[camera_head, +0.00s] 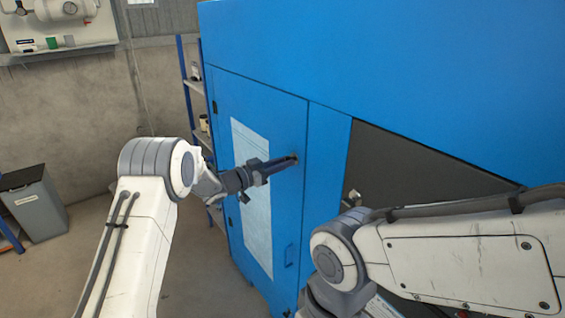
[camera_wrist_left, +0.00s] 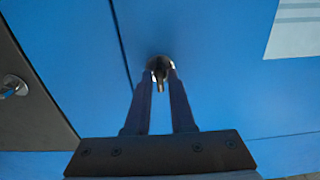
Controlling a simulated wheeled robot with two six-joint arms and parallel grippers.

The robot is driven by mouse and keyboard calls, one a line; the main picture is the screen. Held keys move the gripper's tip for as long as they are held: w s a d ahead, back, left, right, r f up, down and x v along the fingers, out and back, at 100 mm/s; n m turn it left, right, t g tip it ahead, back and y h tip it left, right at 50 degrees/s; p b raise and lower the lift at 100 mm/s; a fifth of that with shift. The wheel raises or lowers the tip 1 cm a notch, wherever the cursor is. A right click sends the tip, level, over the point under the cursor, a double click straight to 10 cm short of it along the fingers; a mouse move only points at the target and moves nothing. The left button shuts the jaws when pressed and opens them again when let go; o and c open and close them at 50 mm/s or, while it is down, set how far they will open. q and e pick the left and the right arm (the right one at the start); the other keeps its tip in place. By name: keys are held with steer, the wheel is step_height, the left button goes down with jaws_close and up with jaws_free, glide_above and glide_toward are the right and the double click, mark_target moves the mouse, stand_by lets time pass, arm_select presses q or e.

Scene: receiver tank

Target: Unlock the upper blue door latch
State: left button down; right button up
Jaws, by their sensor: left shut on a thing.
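The blue door (camera_head: 285,130) is closed in the blue cabinet, with a pale sheet (camera_head: 252,190) on its face. The upper latch (camera_wrist_left: 160,68) is a small round metal fitting with a dark key-like piece, near the door's edge. My left gripper (camera_head: 293,160) reaches the latch and largely hides it in the head view. In the left wrist view my left gripper's fingers (camera_wrist_left: 161,80) are closed in around the latch's dark piece, one on each side. My right arm shows at the right of the head view, but its gripper is out of sight.
A lower recessed handle (camera_head: 290,255) sits further down the door. A dark panel (camera_head: 400,165) with another metal fitting (camera_head: 354,196) lies to the right. A grey bin (camera_head: 35,205) and a shelf (camera_head: 193,85) stand to the left, with bare floor between.

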arm_select(q)
steer(key=shift+s+d+f, duration=0.1)
steer(key=shift+f, duration=0.05)
stand_by(0.3)
steer(key=c, duration=0.9)
jaws_free()
steer(key=shift+c, duration=0.2)
steer(key=b+v, duration=0.4)
steer(key=v, duration=0.6)
steer(key=shift+s+a, duration=0.15)
steer(key=shift+a, duration=0.05)
